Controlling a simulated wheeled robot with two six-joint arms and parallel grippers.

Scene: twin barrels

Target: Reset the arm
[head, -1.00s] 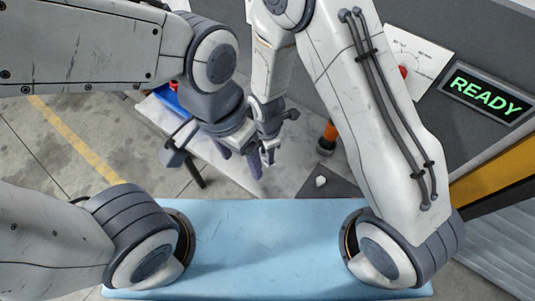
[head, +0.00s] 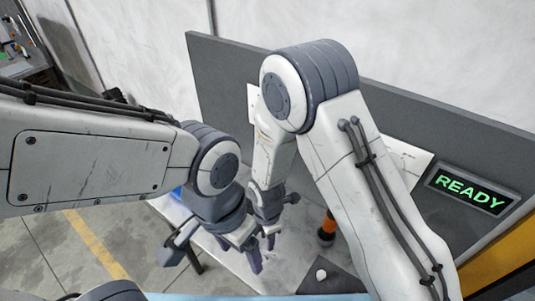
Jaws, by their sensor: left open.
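My left arm comes in from the left, and its gripper (head: 218,250) hangs over the near left part of the pale worktable (head: 285,245). Its dark fingers stand apart with nothing seen between them. My right arm reaches in from the lower right and bends down at the centre. Its gripper (head: 270,238) points down just right of the left gripper, and the two overlap in the view. Whether the right fingers are open or shut is not clear. Nothing is seen held in either.
An orange and black cylinder (head: 327,229) stands right of the grippers. A dark mat (head: 335,282) with a small white piece (head: 321,274) lies nearer. A grey panel (head: 225,85) rises behind, with a green READY sign (head: 468,191) at right. A blue object (head: 178,190) is partly hidden behind my left arm.

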